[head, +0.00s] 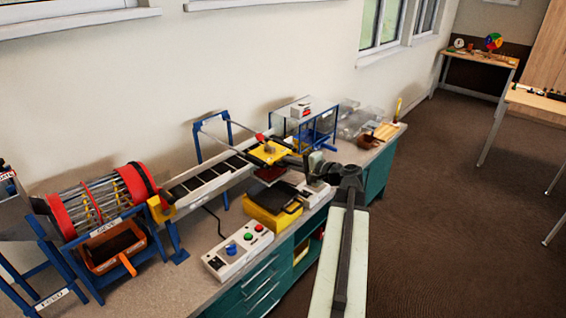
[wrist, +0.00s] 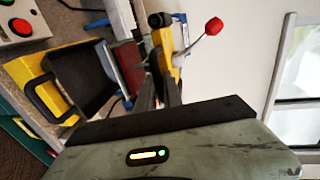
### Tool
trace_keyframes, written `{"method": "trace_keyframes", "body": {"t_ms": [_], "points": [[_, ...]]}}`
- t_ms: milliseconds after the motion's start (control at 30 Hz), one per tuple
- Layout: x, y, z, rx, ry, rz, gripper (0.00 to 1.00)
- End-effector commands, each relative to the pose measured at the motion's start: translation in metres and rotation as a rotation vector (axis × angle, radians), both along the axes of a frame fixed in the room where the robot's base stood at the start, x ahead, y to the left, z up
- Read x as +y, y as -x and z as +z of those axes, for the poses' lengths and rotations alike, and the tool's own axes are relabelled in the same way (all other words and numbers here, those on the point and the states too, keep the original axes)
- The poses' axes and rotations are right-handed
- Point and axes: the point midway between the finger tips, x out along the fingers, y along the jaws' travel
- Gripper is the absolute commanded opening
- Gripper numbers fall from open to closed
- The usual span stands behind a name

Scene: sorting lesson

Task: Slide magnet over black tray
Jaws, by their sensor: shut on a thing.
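The magnet is a yellow block (head: 266,154) with a red-knobbed lever, carried on rails above the bench. Its red underside (head: 268,174) shows below it, and the yellow part also appears in the wrist view (wrist: 162,40). My gripper (head: 293,160) is at the magnet's right side, shut on part of it; the exact grip is hard to see. The black tray (head: 271,192) sits on a yellow base, below and in front of the magnet. In the wrist view the black tray (wrist: 85,75) lies left of my fingers (wrist: 163,88), beside the magnet's red underside.
A white control box (head: 238,251) with coloured buttons stands in front of a sloping conveyor (head: 205,178). A red-ringed drum (head: 100,203) is at left. A clear box on a blue frame (head: 305,125) stands behind the magnet. A smaller white box (head: 313,193) sits right of the tray.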

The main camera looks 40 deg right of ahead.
Motion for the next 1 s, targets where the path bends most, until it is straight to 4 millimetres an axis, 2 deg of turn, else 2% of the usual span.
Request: {"method": "trace_keyframes", "body": {"t_ms": [300,333,400,767,1000], "points": [[0.006,-0.003,-0.003,0.009,0.003,0.012,0.00],[0.007,-0.003,-0.003,0.009,0.004,0.013,0.14],[0.008,-0.004,-0.003,0.010,0.004,0.015,0.32],[0.009,-0.002,0.000,0.006,0.002,0.018,0.32],[0.007,0.042,0.011,0.006,0.002,0.016,0.32]]}}
